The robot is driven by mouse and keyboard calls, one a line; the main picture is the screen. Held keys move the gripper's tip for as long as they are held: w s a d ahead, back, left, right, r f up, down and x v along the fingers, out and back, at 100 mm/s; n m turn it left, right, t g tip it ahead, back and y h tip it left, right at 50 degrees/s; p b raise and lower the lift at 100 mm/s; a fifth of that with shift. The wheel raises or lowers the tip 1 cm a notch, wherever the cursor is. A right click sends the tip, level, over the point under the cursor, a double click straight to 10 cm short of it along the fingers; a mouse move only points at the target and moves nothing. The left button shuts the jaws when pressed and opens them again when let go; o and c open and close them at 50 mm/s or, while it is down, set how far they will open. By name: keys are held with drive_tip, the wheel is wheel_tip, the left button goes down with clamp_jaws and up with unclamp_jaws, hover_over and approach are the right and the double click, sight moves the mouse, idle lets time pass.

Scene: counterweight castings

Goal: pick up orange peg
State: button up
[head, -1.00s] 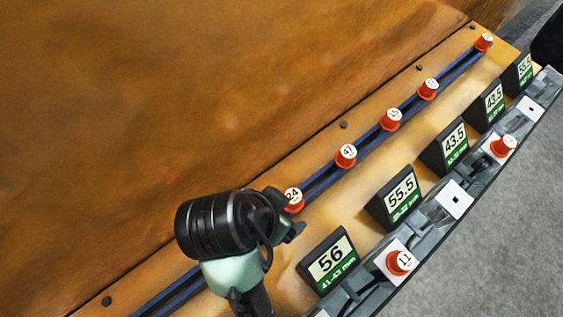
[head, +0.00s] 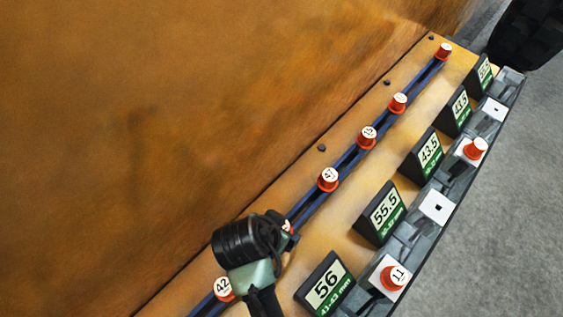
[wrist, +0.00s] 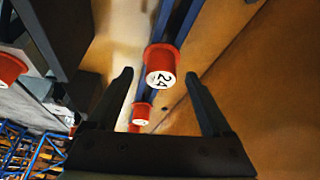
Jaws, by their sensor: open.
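Several orange-red pegs with white numbered tops stand along a blue rail. Peg 24 (wrist: 160,66) is centred in the wrist view, between and just beyond the tips of my open gripper (wrist: 159,76). In the head view my gripper (head: 284,228) hides most of that peg. Peg 42 (head: 223,289) stands nearer on the rail. Peg 47 (head: 328,179) and further pegs (head: 368,138) stand farther along. Peg 11 (head: 393,277) sits on a white plate at the right. My gripper holds nothing; whether a finger touches peg 24 cannot be told.
Black signs with numbers, such as 56 (head: 325,286) and 55.5 (head: 383,212), stand right of the rail. A grey row of fixtures with white plates (head: 437,207) runs along the right edge. A large brown surface (head: 120,140) fills the left.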

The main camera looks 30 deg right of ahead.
drive_tip(key=shift+x, duration=1.35)
drive_tip(key=shift+w, duration=0.1)
drive_tip(key=shift+r, duration=0.1)
drive_tip(key=c, duration=1.2)
